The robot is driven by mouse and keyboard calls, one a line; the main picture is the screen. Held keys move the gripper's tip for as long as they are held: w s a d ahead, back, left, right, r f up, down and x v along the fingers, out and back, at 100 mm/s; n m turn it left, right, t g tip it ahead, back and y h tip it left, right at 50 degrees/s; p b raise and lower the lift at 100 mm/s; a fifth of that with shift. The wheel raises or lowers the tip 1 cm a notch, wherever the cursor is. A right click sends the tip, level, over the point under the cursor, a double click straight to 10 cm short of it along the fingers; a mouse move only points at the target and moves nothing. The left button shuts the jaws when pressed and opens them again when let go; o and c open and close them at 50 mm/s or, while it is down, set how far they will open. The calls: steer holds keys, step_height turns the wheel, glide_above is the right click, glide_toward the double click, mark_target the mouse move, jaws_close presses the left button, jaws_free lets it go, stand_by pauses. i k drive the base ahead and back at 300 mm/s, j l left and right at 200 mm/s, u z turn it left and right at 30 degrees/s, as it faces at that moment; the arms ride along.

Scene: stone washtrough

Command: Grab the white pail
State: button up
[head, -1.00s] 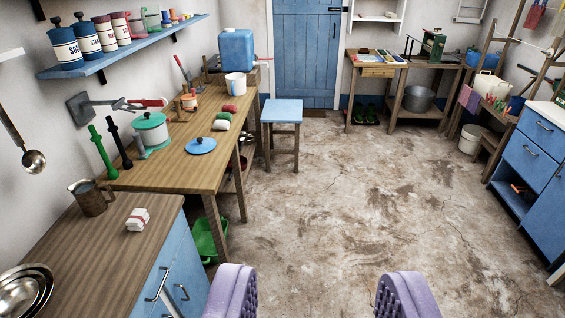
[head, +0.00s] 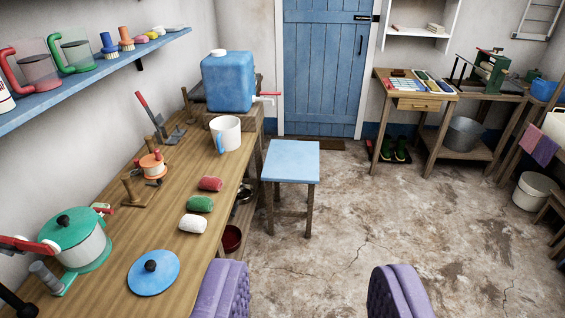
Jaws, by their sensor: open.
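A white pail (head: 533,192) stands on the floor at the right, beside the wooden rack. It looks upright, and its right side is partly hidden by the rack's legs. My gripper (head: 309,284) shows at the bottom of the view with two purple ridged fingers spread wide apart. It is open with nothing between the fingers but floor behind. The pail is well beyond the gripper and to its right, not touching it.
A blue stool (head: 291,161) stands ahead, next to the long wooden bench (head: 180,190) on the left. The bench holds a white mug with a blue handle (head: 226,133) and a blue container (head: 228,80). Open stone floor (head: 400,225) lies between stool and pail.

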mark_target(225, 137)
steer(key=i+u, duration=0.1)
steer(key=i, duration=0.85)
steer(key=i+l, duration=0.2)
steer(key=i, duration=0.7)
steer(key=i+l+u, duration=0.1)
steer(key=i+u, duration=0.35)
steer(key=i+l+u, duration=0.2)
steer(key=i+u, duration=0.25)
steer(key=i+l+u, duration=0.25)
steer(key=u, duration=0.2)
steer(key=i+l+u, duration=0.25)
steer(key=l+u, duration=0.2)
steer(key=l, duration=0.15)
steer(key=i+l+u, duration=0.2)
steer(key=l+u, duration=0.3)
steer(key=i+l+u, duration=0.1)
steer(key=l+u, duration=0.35)
steer(key=l, duration=0.2)
